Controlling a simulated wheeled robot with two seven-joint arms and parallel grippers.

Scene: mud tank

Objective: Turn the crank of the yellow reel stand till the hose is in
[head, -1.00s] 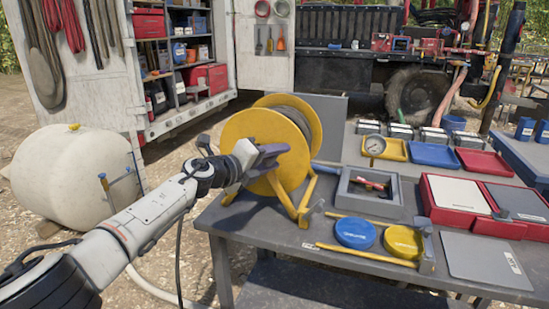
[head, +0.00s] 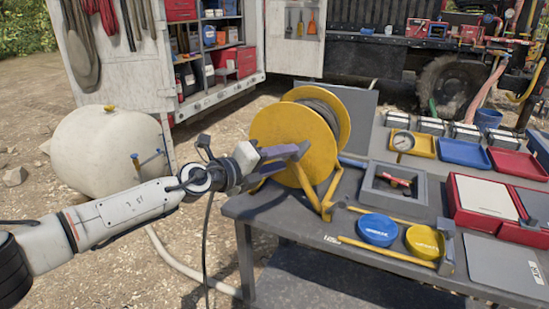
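The yellow reel stand (head: 331,194) stands on the near left part of the grey table. Its yellow side disc (head: 290,119) faces me, and dark hose (head: 318,98) shows wound between the discs. My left gripper (head: 298,156) is in front of the lower middle of the near disc, its grey-purple fingers pointing right. I cannot make out a crank; the gripper covers the disc's middle. Whether the fingers are closed on something there is hidden. My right gripper is not in view.
A pale hose (head: 178,264) lies on the ground left of the table (head: 300,229). A white tank (head: 108,150) stands behind my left arm. Blue (head: 377,229) and yellow (head: 424,241) round lids, a grey open box (head: 397,205) and trays (head: 466,153) crowd the table's right.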

